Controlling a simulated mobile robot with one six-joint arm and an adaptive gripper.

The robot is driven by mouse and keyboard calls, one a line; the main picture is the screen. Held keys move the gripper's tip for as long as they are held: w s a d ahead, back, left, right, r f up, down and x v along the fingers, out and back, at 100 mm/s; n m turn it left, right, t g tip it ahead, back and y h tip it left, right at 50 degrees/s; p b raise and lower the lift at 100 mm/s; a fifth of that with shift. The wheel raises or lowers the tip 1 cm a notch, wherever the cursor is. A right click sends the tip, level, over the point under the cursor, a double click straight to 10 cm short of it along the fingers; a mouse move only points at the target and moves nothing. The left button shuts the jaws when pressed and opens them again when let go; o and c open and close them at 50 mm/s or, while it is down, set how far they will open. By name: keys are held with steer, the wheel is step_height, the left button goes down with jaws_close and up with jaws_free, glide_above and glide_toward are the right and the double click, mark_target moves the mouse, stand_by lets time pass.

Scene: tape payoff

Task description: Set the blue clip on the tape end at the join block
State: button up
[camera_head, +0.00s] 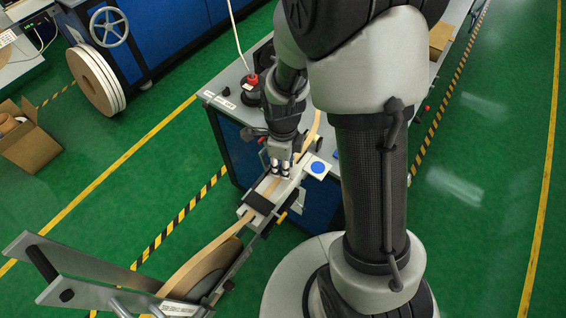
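My gripper (280,170) points down over the join block (243,211), a pale block with a dark bar (259,204) across it, beside the blue machine. Its fingertips are close to the block's upper part; whether they touch it, or hold anything, is too small to tell. The tan tape (222,238) runs from the reel at the lower left up to the block. More tan tape (313,128) shows beyond the gripper. I cannot make out the blue clip for certain. A white plate with a round blue mark (318,167) lies just right of the gripper.
The tape reel (205,272) sits in a grey stand (85,272) at the lower left. The grey machine top (222,98) carries a black and red knob (250,85). A cardboard box (28,145) stands at the left. Green floor (490,150) on the right is clear.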

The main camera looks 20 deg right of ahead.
steer(key=shift+f+b, duration=0.4)
steer(key=shift+f, duration=0.15)
stand_by(0.4)
steer(key=o, duration=1)
step_height(320, 180, up, 11)
steer(key=shift+r, duration=0.5)
